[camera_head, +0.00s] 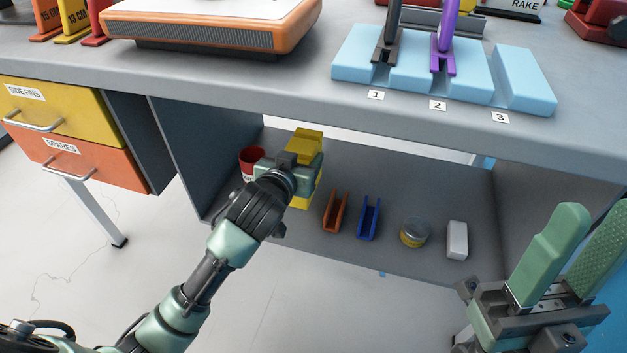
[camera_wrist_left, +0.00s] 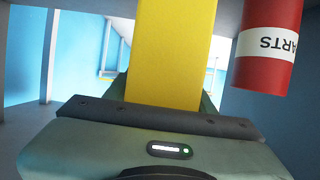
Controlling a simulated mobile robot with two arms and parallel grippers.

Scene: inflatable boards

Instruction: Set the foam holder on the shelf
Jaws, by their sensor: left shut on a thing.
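A yellow block (camera_head: 305,143), which may be the foam holder, is in my left gripper (camera_head: 290,165) over the left part of the grey shelf (camera_head: 290,240) under the bench. The gripper hides the block's middle; yellow shows above and below it. In the left wrist view the block (camera_wrist_left: 178,50) stands between the gripper's fingers, which are shut on it. I cannot tell whether it touches the shelf. My right gripper (camera_head: 597,222) is at the lower right, fingers apart and empty.
A red can (camera_head: 250,160) stands close left of the block. An orange channel (camera_head: 335,211), a blue channel (camera_head: 368,218), a tin (camera_head: 414,232) and a white block (camera_head: 457,240) sit to its right. The bench top (camera_head: 290,80) overhangs; a light-blue slotted block (camera_head: 410,80) lies on it.

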